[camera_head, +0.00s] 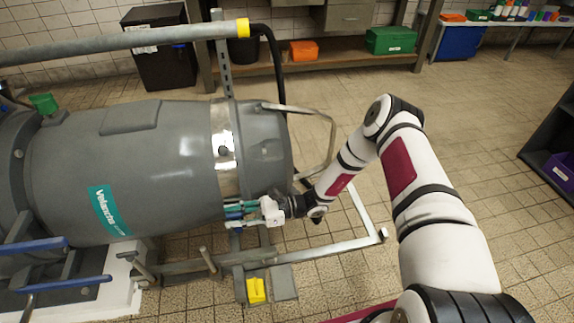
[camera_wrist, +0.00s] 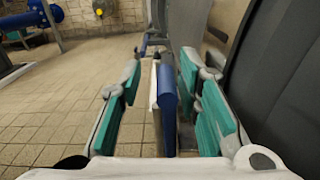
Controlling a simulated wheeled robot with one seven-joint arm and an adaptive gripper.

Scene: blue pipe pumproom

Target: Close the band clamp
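The band clamp (camera_head: 226,165) is a shiny metal band around the right end of the big grey cylindrical housing (camera_head: 150,160). A blue lever (camera_wrist: 167,100) with a pale plate beside it stands upright in the wrist view, in the middle. My gripper (camera_head: 236,211) is at the lower front of the band. In the wrist view my gripper (camera_wrist: 161,85) has its teal-padded fingers apart, one on each side of the lever. Gaps show between the lever and both pads. The lever's attachment to the band is hard to make out.
A bent metal rail (camera_head: 325,135) stands at the housing's right end, close to my arm. A metal frame (camera_head: 300,255) and a yellow block (camera_head: 256,290) lie below. A grey pipe (camera_head: 120,42) crosses above. Tiled floor is free on the right.

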